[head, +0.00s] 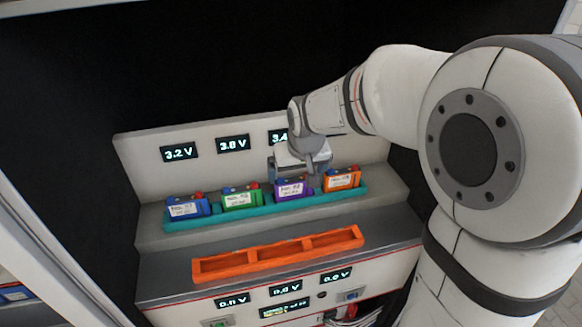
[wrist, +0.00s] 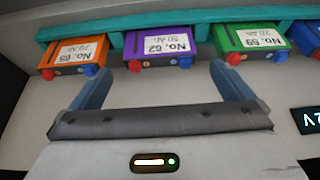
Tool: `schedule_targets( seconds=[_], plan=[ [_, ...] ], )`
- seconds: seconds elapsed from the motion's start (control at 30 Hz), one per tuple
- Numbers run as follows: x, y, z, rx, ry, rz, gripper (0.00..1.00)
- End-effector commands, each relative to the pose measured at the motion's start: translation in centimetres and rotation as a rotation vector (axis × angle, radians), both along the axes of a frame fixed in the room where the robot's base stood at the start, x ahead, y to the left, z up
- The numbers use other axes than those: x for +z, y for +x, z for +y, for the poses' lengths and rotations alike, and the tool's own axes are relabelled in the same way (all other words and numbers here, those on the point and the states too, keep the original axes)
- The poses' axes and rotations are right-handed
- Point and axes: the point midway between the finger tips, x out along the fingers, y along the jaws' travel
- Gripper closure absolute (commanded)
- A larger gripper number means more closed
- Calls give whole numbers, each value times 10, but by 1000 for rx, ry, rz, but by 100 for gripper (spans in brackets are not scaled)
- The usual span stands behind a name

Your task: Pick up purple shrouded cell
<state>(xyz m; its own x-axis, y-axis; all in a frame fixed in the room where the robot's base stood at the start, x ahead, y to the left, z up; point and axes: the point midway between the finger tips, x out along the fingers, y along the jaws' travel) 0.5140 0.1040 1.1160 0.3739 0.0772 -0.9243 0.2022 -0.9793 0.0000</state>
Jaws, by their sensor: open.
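The purple shrouded cell (head: 291,189) sits in the teal rack (head: 262,211), between the green cell (head: 241,197) and the orange cell (head: 342,179). In the wrist view the purple cell (wrist: 158,42) is upside down, labelled No. 62, with red and blue terminals facing me. My gripper (head: 296,174) is open and empty, close above and behind the purple cell in the head view. In the wrist view its two blue-grey fingers (wrist: 158,66) point at the gaps on either side of the purple cell. I cannot tell whether they touch anything.
A blue cell (head: 187,207) stands at the rack's left end. An orange empty tray (head: 280,254) with compartments lies on the grey ledge in front. The cycler's back panel with voltage displays (head: 233,144) rises behind the cells, near my gripper.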

Motion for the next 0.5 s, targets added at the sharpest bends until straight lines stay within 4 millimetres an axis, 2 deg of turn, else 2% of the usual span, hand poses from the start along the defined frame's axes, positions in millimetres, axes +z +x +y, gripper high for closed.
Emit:
schedule_targets(
  seconds=[0.5],
  plan=[
    [-50,26,4,0,-1,3,0]
  ],
)
